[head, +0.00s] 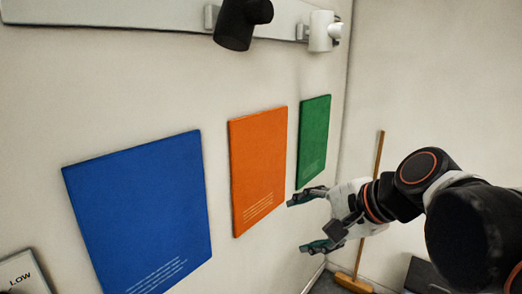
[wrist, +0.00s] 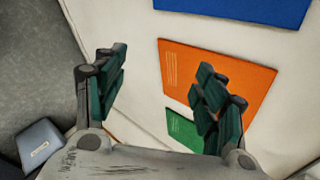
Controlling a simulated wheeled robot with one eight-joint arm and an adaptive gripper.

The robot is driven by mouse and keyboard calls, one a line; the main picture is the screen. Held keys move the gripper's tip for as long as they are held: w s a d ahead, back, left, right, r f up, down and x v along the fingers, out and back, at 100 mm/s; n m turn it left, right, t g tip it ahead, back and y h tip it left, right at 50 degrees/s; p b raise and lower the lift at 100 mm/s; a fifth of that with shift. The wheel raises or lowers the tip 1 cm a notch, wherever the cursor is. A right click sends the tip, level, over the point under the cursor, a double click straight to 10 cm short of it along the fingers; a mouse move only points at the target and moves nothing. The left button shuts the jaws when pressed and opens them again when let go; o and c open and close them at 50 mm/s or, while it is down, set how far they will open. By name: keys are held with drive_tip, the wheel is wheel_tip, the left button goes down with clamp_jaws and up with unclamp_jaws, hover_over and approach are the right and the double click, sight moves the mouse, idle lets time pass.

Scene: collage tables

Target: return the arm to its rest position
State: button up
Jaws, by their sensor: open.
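My gripper (head: 308,222) reaches in from the right in the head view, with its two dark green fingers spread apart. Nothing is between them. In the wrist view my gripper (wrist: 158,92) also shows both fingers wide apart and empty. The fingers are in front of the wall, near the lower right of the orange panel (head: 258,170) and below the green panel (head: 314,140). I cannot tell the exact gap to the wall. My arm is bent and fills the right side of the head view.
A blue panel (head: 140,215) hangs on the wall at left. A rail above carries a black fixture (head: 238,24) and a white fixture (head: 320,32). A broom (head: 372,210) leans in the corner behind my arm. A blue-grey box (wrist: 40,143) sits on the floor.

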drive_tip(key=s+d+f+n+h+b, duration=0.2)
drive_tip(key=s+d+f+n+b, duration=0.1)
drive_tip(key=f, duration=0.5)
drive_tip(key=s+d+f+n+h+b, duration=0.2)
drive_tip(key=s+d+f+n+b, duration=0.2)
drive_tip(key=f, duration=0.5)
drive_tip(key=s+d+f+n+h+b, duration=0.2)
drive_tip(key=s+d+f+n+b, duration=0.1)
drive_tip(key=f, duration=0.6)
drive_tip(key=shift+s+d+n+b, duration=0.25)
drive_tip(key=shift+n+b, duration=0.25)
drive_tip(key=shift+n, duration=0.6)
drive_tip(key=shift+f, duration=0.1)
